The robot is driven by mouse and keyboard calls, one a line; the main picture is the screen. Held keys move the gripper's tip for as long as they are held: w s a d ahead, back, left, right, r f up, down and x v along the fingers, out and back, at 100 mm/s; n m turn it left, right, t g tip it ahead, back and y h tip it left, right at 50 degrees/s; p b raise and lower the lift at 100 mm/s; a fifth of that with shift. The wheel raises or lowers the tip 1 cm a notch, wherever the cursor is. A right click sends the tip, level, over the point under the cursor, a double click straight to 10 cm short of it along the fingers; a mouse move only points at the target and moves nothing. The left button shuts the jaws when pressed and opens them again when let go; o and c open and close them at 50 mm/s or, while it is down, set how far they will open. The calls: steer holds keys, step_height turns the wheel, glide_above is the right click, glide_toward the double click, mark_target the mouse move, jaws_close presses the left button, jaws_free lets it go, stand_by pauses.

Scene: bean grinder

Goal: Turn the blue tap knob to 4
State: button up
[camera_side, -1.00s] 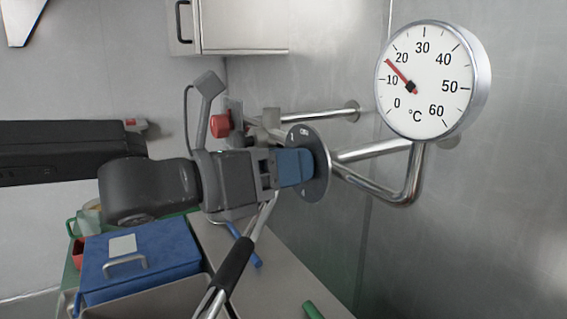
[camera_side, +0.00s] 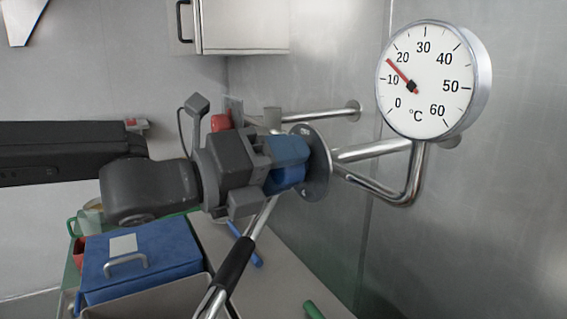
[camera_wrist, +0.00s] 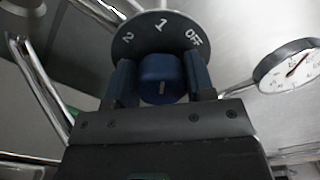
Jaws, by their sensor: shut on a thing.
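The blue tap knob (camera_wrist: 160,72) sits between the two fingers of my gripper (camera_wrist: 161,84) in the wrist view, one finger against each side. A short white mark shows on the knob's near face; which number it points at I cannot tell. Behind it the round grey dial plate (camera_wrist: 152,33) shows OFF, 1 and 2; its lower part is hidden by the gripper. In the side view my gripper (camera_side: 276,165) is shut on the blue knob (camera_side: 287,178), in front of the dial plate (camera_side: 319,165) on the pipe. The number 4 is not readable.
A round thermometer (camera_side: 430,80) reads about 15 °C, right of the knob on bent steel pipes (camera_side: 405,190). A red knob (camera_side: 220,122) is behind my wrist. A black-handled lever (camera_side: 236,265) slants below. A blue box (camera_side: 150,250) stands lower left.

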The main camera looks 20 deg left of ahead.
steer(key=n, duration=0.5)
steer(key=shift+f+n, duration=0.1)
steer(key=shift+n, duration=0.3)
steer(key=n, duration=0.5)
steer(key=shift+f, duration=0.1)
steer(key=n, duration=0.5)
steer(key=shift+n, duration=0.4)
steer(key=n, duration=0.5)
steer(key=shift+s+d+f+n, duration=0.1)
steer(key=shift+n, duration=0.3)
steer(key=o, duration=0.9)
